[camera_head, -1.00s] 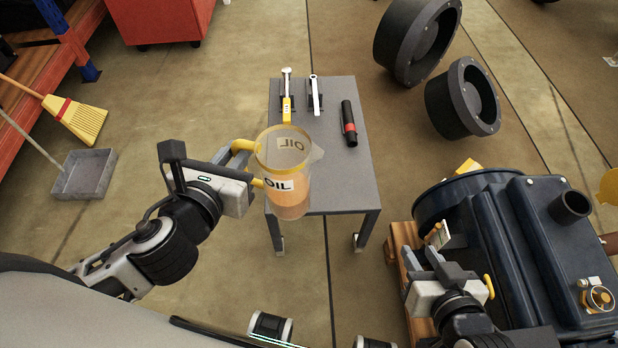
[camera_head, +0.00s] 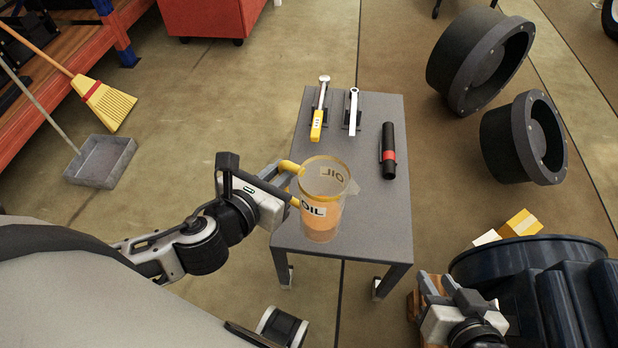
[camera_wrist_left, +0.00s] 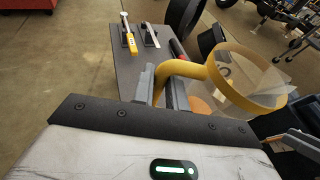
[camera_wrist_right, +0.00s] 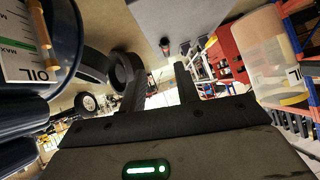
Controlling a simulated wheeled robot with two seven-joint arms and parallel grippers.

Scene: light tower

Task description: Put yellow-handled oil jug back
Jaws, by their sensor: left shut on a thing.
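The oil jug (camera_head: 324,222) is clear, with a yellow rim, a yellow handle, an "OIL" label and orange oil inside. My left gripper (camera_head: 286,186) is shut on its yellow handle (camera_wrist_left: 182,69) and holds the jug upright. In the head view the jug overlaps the front part of the grey table (camera_head: 376,222). I cannot tell whether its base touches the top. My right gripper (camera_wrist_right: 158,88) is open and empty, beside the dark blue machine (camera_head: 540,275). The jug (camera_wrist_right: 272,55) also shows at the right of the right wrist view.
On the table, a yellow-handled tool (camera_head: 319,110) and a wrench (camera_head: 353,112) rest on holders at the back, and a black-and-red flashlight (camera_head: 388,150) lies at the right. The table's middle is clear. Two black wheels (camera_head: 480,58) lie beyond it on the right.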

